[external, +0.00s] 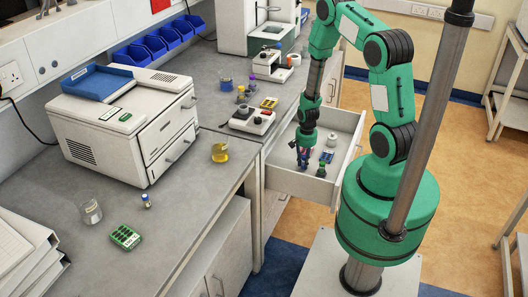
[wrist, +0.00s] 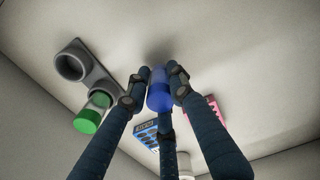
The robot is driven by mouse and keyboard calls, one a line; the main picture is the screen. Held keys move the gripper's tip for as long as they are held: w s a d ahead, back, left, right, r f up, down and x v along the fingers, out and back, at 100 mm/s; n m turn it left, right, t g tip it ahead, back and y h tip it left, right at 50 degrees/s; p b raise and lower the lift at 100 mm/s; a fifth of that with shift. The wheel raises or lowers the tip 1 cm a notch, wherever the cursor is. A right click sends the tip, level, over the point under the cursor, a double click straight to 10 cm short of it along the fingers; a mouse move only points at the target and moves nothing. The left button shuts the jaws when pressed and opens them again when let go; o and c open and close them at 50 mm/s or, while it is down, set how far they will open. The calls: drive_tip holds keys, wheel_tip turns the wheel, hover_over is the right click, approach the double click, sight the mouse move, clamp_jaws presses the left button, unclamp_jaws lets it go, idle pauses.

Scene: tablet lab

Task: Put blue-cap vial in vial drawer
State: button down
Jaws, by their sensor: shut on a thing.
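My gripper (wrist: 158,82) has its three dark fingers closed around a small blue thing (wrist: 160,97), which looks like the blue cap of a vial. The rest of it is hidden. In the external view my gripper (external: 303,158) points down inside the open drawer (external: 283,184), low among its contents. I cannot tell whether the held thing touches the drawer floor. Another small vial with a blue cap (external: 146,201) stands on the near bench, right of the glass beaker.
The drawer holds a grey two-ring holder (wrist: 84,68), a green-capped thing (wrist: 88,121), a blue rack (wrist: 147,131), a pink rack (wrist: 213,112) and a white item (external: 332,140).

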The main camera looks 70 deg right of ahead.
drive_tip(key=shift+f, duration=0.2)
drive_tip(key=c, duration=1.5)
unclamp_jaws()
wheel_tip(320, 180, up, 12)
drive_tip(key=p, duration=0.3)
drive_tip(key=shift+r, duration=0.15)
